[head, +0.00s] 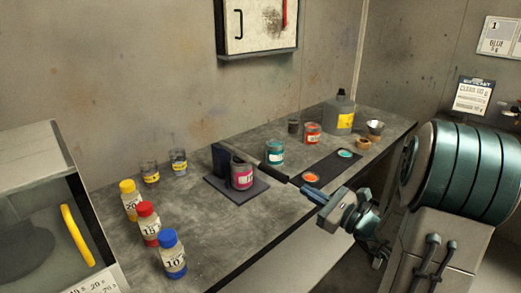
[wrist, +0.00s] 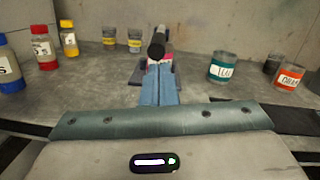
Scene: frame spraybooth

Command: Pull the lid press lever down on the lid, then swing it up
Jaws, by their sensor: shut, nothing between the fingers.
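The lid press stands on the bench with a dark base (head: 212,188) and an upright post (head: 220,160). Its lever (head: 262,169) slopes from the post down to the right, over a can with a pink label (head: 242,178). Whether the lever touches the can's lid I cannot tell. My gripper (head: 304,189) is shut and empty, just right of the lever's free end. In the wrist view, my closed blue fingers (wrist: 160,70) point at the lever's dark round end (wrist: 156,51), which hides most of the press and can.
A dark mat (head: 327,168) with an orange disc (head: 311,177) and a teal disc (head: 345,154) lies beside the gripper. A teal can (head: 275,153), red can (head: 312,133) and grey jug (head: 339,114) stand behind. Capped bottles (head: 149,223) stand left.

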